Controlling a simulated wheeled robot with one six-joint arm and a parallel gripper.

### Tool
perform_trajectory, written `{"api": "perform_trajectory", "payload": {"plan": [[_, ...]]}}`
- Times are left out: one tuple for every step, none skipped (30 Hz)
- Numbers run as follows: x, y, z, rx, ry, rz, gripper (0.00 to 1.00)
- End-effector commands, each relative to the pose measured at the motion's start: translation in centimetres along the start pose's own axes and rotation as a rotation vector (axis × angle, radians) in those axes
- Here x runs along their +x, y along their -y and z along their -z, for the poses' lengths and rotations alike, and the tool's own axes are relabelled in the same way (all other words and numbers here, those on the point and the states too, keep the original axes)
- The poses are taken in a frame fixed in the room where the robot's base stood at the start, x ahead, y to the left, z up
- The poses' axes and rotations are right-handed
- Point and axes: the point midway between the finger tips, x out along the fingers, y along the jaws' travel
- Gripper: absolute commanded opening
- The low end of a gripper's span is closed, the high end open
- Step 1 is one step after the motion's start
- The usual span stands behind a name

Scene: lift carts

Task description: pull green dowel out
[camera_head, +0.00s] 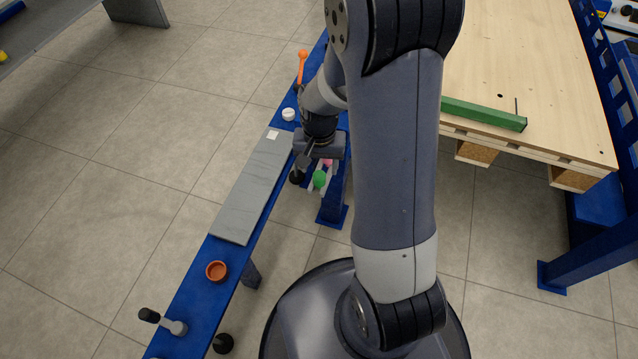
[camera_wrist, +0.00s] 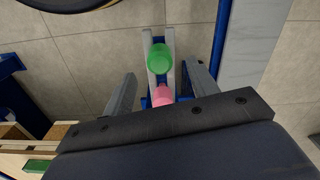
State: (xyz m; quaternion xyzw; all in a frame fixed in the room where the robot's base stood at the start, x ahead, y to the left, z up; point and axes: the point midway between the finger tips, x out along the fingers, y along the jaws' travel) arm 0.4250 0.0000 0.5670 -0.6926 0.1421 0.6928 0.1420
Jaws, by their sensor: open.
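The green dowel (camera_wrist: 159,57) shows its round end in the wrist view, between two pale grey rails and slightly beyond my fingertips. It also shows in the head view (camera_head: 319,178), just below my gripper (camera_head: 318,168). A pink dowel (camera_wrist: 162,96) sits behind it in the same line, partly hidden by the gripper body. In the wrist view my gripper (camera_wrist: 158,73) is open, one finger left and one right of the rails, with gaps on both sides. The fingers do not appear to touch the green dowel. Its lower part is hidden.
A blue bench rail (camera_head: 196,300) carries a grey plate (camera_head: 250,190), an orange-brown cup (camera_head: 216,271), a white round piece (camera_head: 288,114) and an orange-headed tool (camera_head: 303,62). A wooden table (camera_head: 530,60) with a green bar (camera_head: 484,114) stands at right. Open floor lies left.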

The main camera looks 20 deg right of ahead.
Motion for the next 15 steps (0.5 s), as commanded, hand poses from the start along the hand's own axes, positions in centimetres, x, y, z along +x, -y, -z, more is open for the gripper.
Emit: {"api": "perform_trajectory", "payload": {"plan": [[1.3, 0.0, 0.0, 0.000, 0.002, -0.001, 0.56], [1.8, 0.0, 0.0, 0.000, 0.002, -0.001, 0.56], [2.5, -0.1, 0.0, 0.000, 0.003, -0.001, 0.56], [2.9, -0.1, 0.0, 0.000, 0.003, -0.001, 0.56], [3.2, -0.1, 0.0, 0.000, 0.002, -0.001, 0.56], [3.6, 0.0, 0.1, 0.000, 0.001, -0.001, 0.56], [3.8, 0.0, 0.1, 0.000, 0.001, -0.001, 0.56], [3.9, 0.0, 0.1, 0.000, 0.001, 0.000, 0.56], [3.9, 0.0, 0.1, 0.000, 0.001, 0.000, 0.56], [3.8, 0.0, 0.1, 0.000, 0.000, 0.000, 0.56], [3.8, 0.0, 0.1, 0.000, 0.000, 0.000, 0.56], [3.7, 0.0, 0.1, 0.000, 0.000, 0.000, 0.56], [3.7, 0.0, 0.1, 0.000, 0.000, 0.000, 0.56], [3.7, 0.0, 0.1, 0.000, 0.000, 0.000, 0.55], [3.7, 0.0, 0.1, 0.000, 0.000, 0.000, 0.52]]}}
